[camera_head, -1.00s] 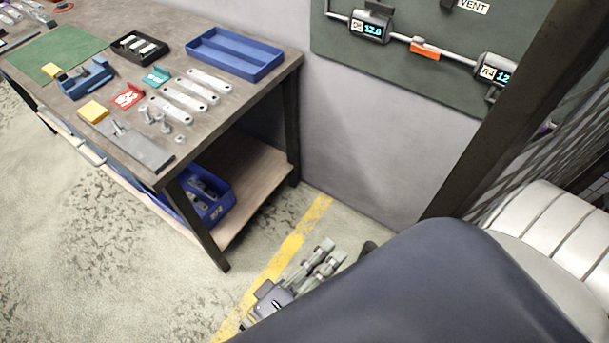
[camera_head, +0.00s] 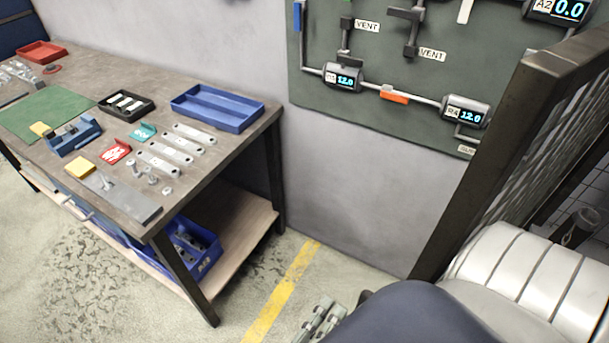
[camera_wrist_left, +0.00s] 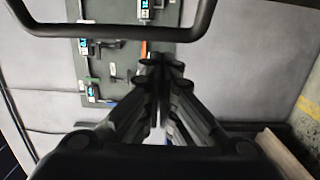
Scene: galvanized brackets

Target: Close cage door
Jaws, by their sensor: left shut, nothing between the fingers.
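A dark-framed mesh panel of the cage (camera_head: 505,150) stands at the right in the head view. I cannot tell whether this is the door or a fixed part. My left gripper (camera_head: 322,312) is only partly seen at the bottom edge, low over the floor near the yellow line, left of the panel and apart from it. In the left wrist view my left gripper (camera_wrist_left: 163,66) is shut and empty, pointing at the wall panel. A black bar with bent ends (camera_wrist_left: 110,32) crosses the top of that view; I cannot tell what it belongs to. My right gripper is not seen.
A workbench (camera_head: 225,150) with brackets, trays and a blue bin (camera_head: 195,250) on its lower shelf stands at the left. A green gauge panel (camera_head: 400,60) hangs on the wall. Floor with a yellow line (camera_head: 285,290) is free between bench and cage.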

